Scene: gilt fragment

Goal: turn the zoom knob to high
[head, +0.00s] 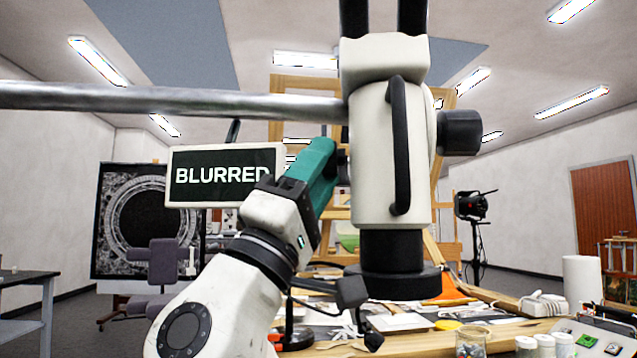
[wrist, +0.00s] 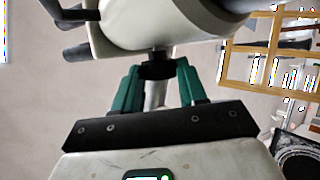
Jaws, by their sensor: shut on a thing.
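A white microscope body (head: 378,165) hangs from a metal boom, with a black handle on its front and a black lens end below. A large dark knob (head: 460,132) sticks out of its right side. My gripper (head: 334,158) reaches its left side with green fingers. In the wrist view my gripper (wrist: 157,74) is shut on a small black knob (wrist: 157,66) on a short stem from the body (wrist: 160,28). In the head view that knob is mostly hidden by the fingers. I see no zoom marks on it. A display (head: 222,176) left of the body reads "BLURRED".
The metal boom (head: 150,100) runs left from the microscope, above my arm. A cluttered wooden worktable (head: 420,345) with jars and papers lies below. An easel and a lamp (head: 476,206) stand behind. A side table (head: 30,280) is at far left.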

